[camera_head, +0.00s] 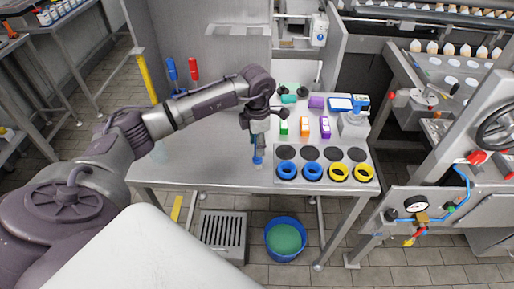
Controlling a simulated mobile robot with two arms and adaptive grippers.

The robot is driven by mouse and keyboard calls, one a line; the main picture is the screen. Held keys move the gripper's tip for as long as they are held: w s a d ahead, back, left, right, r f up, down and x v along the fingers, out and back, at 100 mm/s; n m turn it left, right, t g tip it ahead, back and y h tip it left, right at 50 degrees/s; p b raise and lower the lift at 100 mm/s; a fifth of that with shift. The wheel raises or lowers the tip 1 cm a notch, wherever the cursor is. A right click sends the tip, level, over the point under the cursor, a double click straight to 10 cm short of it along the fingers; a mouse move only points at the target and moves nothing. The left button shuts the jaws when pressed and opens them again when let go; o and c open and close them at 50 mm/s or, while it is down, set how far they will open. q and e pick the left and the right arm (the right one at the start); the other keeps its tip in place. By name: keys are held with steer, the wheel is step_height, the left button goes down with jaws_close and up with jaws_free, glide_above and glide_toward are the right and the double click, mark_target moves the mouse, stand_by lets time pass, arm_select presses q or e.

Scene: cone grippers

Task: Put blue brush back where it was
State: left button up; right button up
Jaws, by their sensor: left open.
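My left gripper (258,138) points down over the front middle of the metal table (205,160). It is open. A small upright blue item (258,153) with a pale lower end is directly below it, near the table's front edge; I cannot tell whether the fingers touch it or whether it is the brush. A blue-handled tool (172,70) stands upright at the table's back left, beside a red-handled one (193,68). My right gripper does not show.
Blue rings (287,170) and yellow rings (338,171) lie right of the gripper, with dark discs (311,153) behind them. Green, orange (305,127) and purple blocks stand farther back. A blue bucket (285,238) is on the floor.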

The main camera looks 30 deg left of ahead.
arm_select(q)
step_height(320, 180, up, 10)
steer(key=b, duration=0.2)
steer(key=shift+r+b, duration=0.1)
steer(key=shift+b, duration=0.3)
